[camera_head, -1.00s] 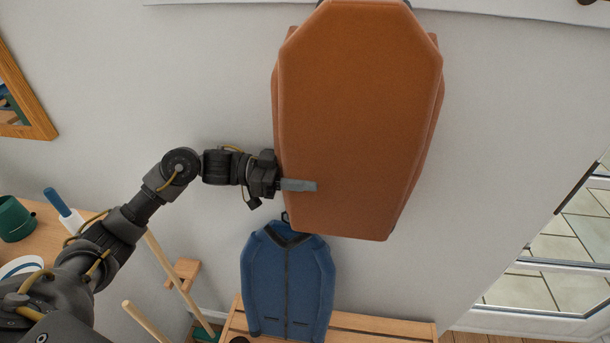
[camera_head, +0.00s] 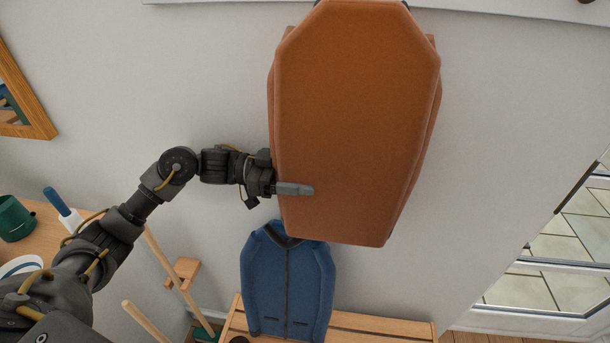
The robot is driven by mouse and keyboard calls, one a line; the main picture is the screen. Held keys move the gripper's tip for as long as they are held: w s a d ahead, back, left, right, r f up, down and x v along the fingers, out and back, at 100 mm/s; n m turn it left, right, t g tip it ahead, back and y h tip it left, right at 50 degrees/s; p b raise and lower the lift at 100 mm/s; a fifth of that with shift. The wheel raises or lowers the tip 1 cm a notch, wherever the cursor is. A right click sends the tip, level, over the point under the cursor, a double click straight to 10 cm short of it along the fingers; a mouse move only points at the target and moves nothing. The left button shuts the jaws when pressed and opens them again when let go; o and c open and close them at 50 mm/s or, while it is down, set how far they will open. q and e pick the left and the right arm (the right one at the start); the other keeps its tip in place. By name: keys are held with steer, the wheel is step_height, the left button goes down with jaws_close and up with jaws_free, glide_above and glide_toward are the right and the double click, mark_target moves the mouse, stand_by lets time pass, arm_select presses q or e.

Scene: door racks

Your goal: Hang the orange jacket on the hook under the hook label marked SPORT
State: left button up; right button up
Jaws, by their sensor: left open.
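The orange jacket (camera_head: 355,115) hangs large in the upper middle of the head view, in front of the wall. Its top reaches the picture's upper edge, and whatever holds it there is out of sight. My left gripper (camera_head: 308,190) is open at the jacket's lower left edge. One finger lies across the jacket's front; the other finger is hidden, apparently behind the cloth. The hook label marked SPORT and its hook are not in view. My right gripper is not in view.
At left are a table with a green mug (camera_head: 14,219), and wooden poles (camera_head: 172,270). A glazed door (camera_head: 555,270) is at right. A white board (camera_head: 520,12) edges the top.

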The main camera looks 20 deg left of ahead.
arm_select(q)
steer(key=s+a+b, duration=0.2)
steer(key=a+b, duration=0.1)
steer(key=a, duration=0.7)
steer(key=shift+b, duration=0.4)
